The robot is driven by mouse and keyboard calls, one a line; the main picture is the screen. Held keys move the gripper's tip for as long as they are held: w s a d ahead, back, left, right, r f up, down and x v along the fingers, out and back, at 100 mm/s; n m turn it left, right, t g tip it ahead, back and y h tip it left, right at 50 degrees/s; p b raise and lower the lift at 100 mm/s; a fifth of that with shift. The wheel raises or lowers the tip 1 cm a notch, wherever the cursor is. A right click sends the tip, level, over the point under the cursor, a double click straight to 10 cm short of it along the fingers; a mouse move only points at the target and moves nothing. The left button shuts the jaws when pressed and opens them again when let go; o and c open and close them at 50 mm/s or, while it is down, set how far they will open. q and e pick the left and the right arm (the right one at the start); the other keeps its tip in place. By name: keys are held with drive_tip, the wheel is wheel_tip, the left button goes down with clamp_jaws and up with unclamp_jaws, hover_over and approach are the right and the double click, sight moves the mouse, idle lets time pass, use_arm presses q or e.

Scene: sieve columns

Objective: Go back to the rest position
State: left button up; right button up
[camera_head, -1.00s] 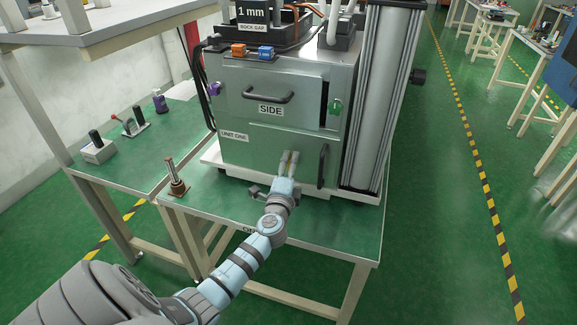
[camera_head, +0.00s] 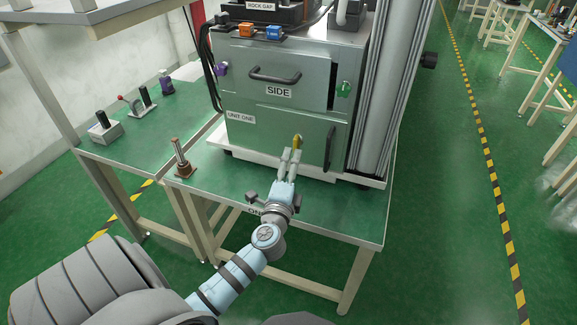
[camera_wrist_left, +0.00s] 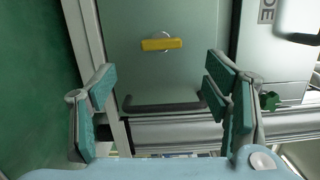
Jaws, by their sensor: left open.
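My left gripper (camera_head: 291,154) is in front of the lower door of the grey metal cabinet. It also shows in the left wrist view (camera_wrist_left: 160,100), where its teal-padded fingers are spread wide with nothing between them. A small yellow latch knob (camera_head: 297,140) sits on the lower door (camera_head: 275,128), just beyond the fingertips. In the left wrist view the yellow knob (camera_wrist_left: 161,44) lies crosswise and apart from both fingers. A dark vertical door handle (camera_head: 330,148) is right of the gripper. My right gripper is not in view.
The cabinet stands on a green-topped table (camera_head: 345,215). A small post on a brown base (camera_head: 181,160) is left of my arm. Levers and a grey block (camera_head: 104,129) stand on the left table. A tall grey column (camera_head: 381,90) rises at the right. The floor at right is open.

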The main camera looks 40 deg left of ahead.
use_arm(q)
drive_tip(key=s+d+f+n+g+h, duration=0.25)
drive_tip(key=s+f, duration=0.25)
drive_tip(key=f, duration=0.6)
drive_tip(key=s+d+f+n+g+h, duration=0.1)
drive_tip(key=s+f+g, duration=0.2)
drive_tip(key=s+f, duration=0.5)
drive_tip(key=s+d+f+n+g+h, duration=0.1)
drive_tip(key=s+d+f+n+g, duration=0.15)
drive_tip(key=f, duration=1.05)
drive_tip(key=s+d+f+n+g+h, duration=0.1)
drive_tip(key=s+f, duration=0.3)
drive_tip(key=s, duration=0.5)
drive_tip(key=s+d+f+n+g+h, duration=0.1)
drive_tip(key=s+d+f+n+g, duration=0.1)
drive_tip(key=s+f, duration=0.3)
drive_tip(key=s+d+f+n+g+h, duration=0.1)
drive_tip(key=s+d+f+n+g, duration=0.1)
drive_tip(key=s, duration=1.2)
wheel_tip(320, 180, down, 3)
drive_tip(key=shift+r+n+g, duration=0.1)
drive_tip(key=shift+n+g, duration=0.7)
drive_tip(key=shift+n, duration=0.2)
